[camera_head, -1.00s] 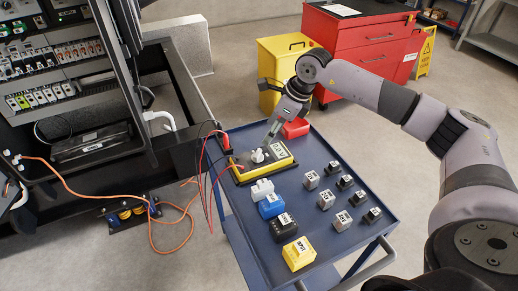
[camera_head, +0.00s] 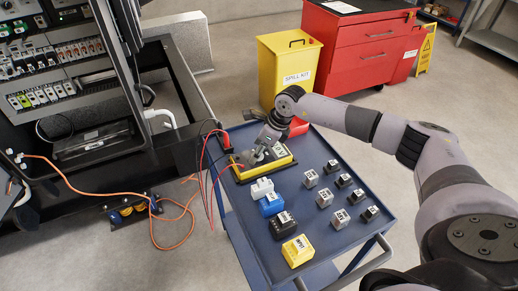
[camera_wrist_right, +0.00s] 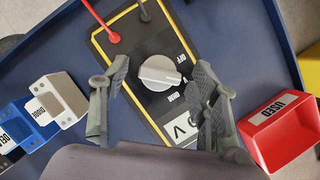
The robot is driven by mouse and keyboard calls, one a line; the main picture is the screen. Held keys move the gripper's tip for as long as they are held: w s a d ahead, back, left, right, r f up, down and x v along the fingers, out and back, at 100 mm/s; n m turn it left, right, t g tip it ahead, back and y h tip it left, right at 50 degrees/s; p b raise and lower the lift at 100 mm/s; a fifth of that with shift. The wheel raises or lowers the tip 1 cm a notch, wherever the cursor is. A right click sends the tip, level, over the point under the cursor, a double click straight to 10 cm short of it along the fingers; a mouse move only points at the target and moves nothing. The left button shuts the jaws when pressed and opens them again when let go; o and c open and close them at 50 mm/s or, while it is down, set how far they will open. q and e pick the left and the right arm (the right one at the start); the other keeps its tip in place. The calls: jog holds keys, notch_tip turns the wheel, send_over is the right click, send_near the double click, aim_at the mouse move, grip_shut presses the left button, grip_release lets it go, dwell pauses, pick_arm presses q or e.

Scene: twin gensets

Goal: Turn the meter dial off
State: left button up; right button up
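The meter (camera_head: 275,168) is a yellow-edged black box lying on the blue cart; it also shows in the right wrist view (camera_wrist_right: 128,48). Its pale grey round dial (camera_wrist_right: 160,73) has a raised grip bar lying roughly across the picture. Labels that look like OFF and OHM are printed beside the dial; which one it points at I cannot tell. My right gripper (camera_wrist_right: 162,76) is open above the meter, with one finger on each side of the dial and a visible gap to it. In the head view my right gripper (camera_head: 254,156) hides most of the dial. My left gripper is not in view.
Red and black leads run from the meter to the left. On the cart (camera_head: 304,160), white, blue, black and yellow blocks and several small labelled cubes stand nearby. A red bin (camera_wrist_right: 288,128) marked USED sits beside the meter. A dark equipment frame is at left.

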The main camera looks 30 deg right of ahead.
jog(key=c, duration=1.1)
jog(key=shift+w+f+n+b, duration=0.1)
jog(key=shift+n+b, duration=0.4)
jog(key=shift+b, duration=0.35)
jog(key=n+b, duration=0.2)
jog(key=n+g+y+b, duration=0.1)
jog(key=b, duration=0.1)
jog(key=shift+w+f+n+g+b, duration=0.1)
jog(key=shift+n+g+b, duration=0.2)
jog(key=shift+n, duration=0.1)
jog(key=n+g+b, duration=0.1)
jog(key=n+b, duration=0.1)
jog(key=shift+d+n+y, duration=0.1)
jog(key=shift+n+y, duration=0.2)
jog(key=shift+n, duration=0.1)
jog(key=shift+r+n+g+b, duration=0.2)
jog(key=shift+n+g+b, duration=0.1)
jog(key=shift+n+b, duration=0.4)
jog(key=o, duration=1.2)
